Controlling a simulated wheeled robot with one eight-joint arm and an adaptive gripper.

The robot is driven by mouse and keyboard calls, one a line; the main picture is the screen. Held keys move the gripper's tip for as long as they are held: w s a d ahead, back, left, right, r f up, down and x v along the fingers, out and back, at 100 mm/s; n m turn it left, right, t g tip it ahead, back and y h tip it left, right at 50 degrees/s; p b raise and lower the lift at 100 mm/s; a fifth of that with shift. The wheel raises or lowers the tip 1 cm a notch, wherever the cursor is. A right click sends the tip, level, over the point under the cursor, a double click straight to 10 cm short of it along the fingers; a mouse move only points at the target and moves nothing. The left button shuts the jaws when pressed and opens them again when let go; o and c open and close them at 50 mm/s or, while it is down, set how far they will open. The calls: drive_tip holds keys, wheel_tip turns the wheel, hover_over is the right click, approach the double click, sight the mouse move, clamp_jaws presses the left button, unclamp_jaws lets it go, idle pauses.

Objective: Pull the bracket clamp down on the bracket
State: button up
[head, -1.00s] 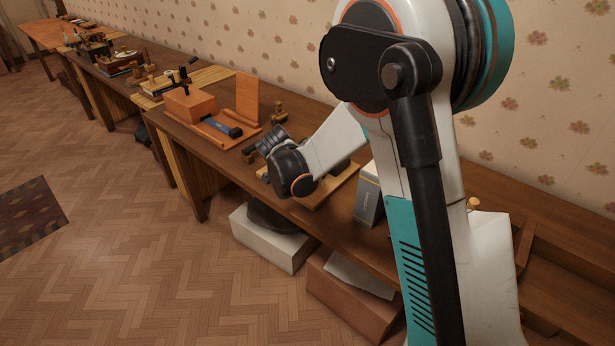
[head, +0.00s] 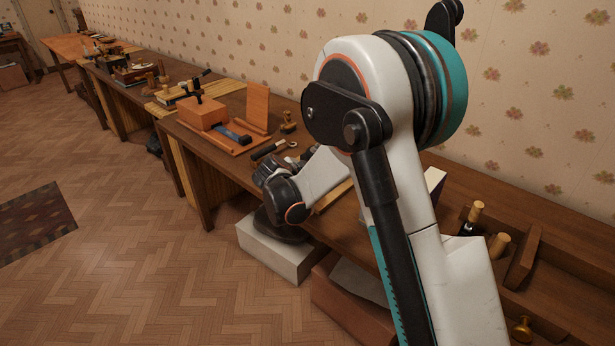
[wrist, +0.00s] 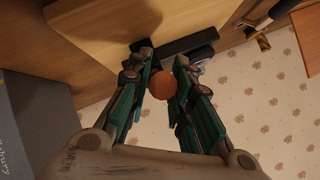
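In the wrist view, a round reddish-brown knob (wrist: 163,86) sits between the two fingers of my gripper (wrist: 162,66), with a finger close on each side. I cannot tell whether the fingers press on it. Just beyond the fingertips, a black bar (wrist: 188,44), which appears to be part of the bracket clamp, lies against a pale wooden board (wrist: 110,30). A small metal part (wrist: 201,54) shows beside the bar. The fingers hide some of the clamp, and I cannot make out the bracket separately. In the head view, my arm hides the clamp and most of my gripper.
The long wooden bench (head: 215,160) runs along the wall. An orange box (head: 203,113) and a blue-handled tool (head: 231,133) lie left of my arm. A dark tool (head: 268,150) lies nearer it.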

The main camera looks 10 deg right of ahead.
drive_tip(key=o, duration=0.4)
drive_tip(key=shift+f, duration=0.1)
drive_tip(key=shift+o, duration=0.2)
drive_tip(key=v, duration=1.2)
drive_tip(key=s+d+r+n+g+y+p, duration=0.1)
drive_tip(key=s+d+r+n+y, duration=0.2)
drive_tip(key=s+d+r+n, duration=0.35)
drive_tip(key=s+d+n+y, duration=0.1)
drive_tip(key=s+n, duration=0.3)
drive_tip(key=s, duration=0.9)
drive_tip(key=s+d+n+y+b, duration=0.1)
drive_tip(key=s+n, duration=0.4)
drive_tip(key=s, duration=0.8)
drive_tip(key=shift+d+g+y, duration=0.3)
drive_tip(key=shift+d+y, duration=0.05)
drive_tip(key=shift+y, duration=0.35)
